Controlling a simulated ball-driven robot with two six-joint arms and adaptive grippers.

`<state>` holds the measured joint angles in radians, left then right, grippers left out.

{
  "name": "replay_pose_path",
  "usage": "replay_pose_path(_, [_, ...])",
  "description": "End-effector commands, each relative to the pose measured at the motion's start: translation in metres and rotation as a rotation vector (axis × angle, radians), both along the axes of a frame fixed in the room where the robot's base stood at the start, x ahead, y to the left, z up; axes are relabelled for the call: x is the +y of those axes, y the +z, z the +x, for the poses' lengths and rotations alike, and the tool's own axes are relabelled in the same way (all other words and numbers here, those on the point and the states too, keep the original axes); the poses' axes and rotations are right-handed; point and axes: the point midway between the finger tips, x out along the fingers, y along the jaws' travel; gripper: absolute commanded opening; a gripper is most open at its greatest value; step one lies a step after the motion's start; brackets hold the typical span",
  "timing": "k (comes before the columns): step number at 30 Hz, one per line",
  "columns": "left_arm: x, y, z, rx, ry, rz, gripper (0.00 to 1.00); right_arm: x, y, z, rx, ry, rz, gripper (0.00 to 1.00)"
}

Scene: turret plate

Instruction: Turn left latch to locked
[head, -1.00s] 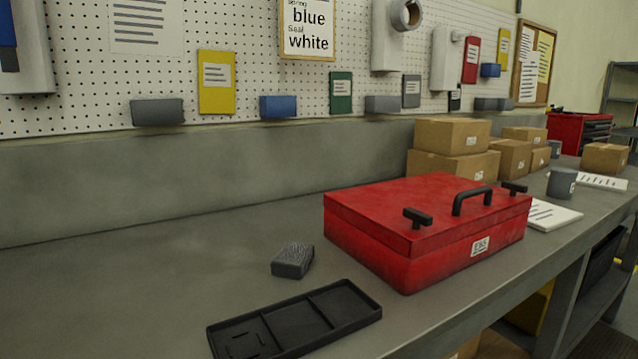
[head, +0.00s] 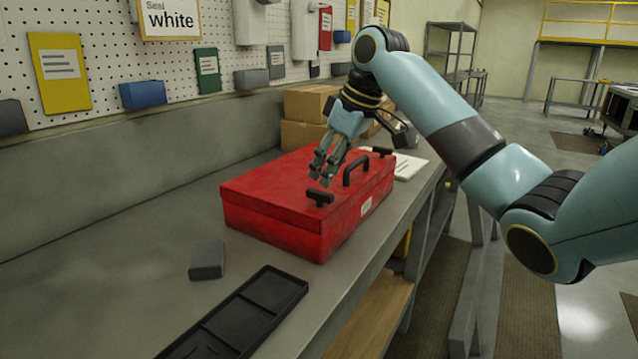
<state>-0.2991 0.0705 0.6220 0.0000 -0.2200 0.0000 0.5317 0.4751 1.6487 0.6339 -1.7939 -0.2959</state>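The red case (head: 285,222) sits on the grey workbench with its lid shut. Its left latch (head: 320,197) is a black T-shaped knob at the near left of the lid's front edge. The bar of this latch runs roughly along that edge. The right latch (head: 383,151) is a similar black knob at the far end. My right gripper (head: 321,180) points down over the lid, just behind and above the left latch. Its two fingers are apart with nothing between them, and it appears clear of the latch. My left gripper is out of view.
A black carry handle (head: 356,169) stands between the latches, close to the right gripper. A grey block (head: 207,260) and a black divided tray (head: 262,305) lie left of the case. Cardboard boxes (head: 305,104) stand behind it. The bench left of the block is clear.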

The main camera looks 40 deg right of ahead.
Motion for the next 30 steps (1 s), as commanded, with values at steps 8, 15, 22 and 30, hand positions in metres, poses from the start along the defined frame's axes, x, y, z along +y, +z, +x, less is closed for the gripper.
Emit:
replay_pose_path(8, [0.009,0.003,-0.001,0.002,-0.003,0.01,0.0,0.006,-0.039,0.015,0.002,-0.001,0.001,0.39])
replay_pose_path(15, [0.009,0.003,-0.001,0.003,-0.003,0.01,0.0,0.007,-0.046,0.017,0.001,-0.001,-0.001,0.39])
replay_pose_path(22, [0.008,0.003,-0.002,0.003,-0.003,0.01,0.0,0.007,-0.046,0.017,0.001,-0.001,-0.001,0.28])
replay_pose_path(30, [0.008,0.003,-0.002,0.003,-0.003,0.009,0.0,0.007,-0.046,0.017,0.001,-0.001,-0.001,0.0])
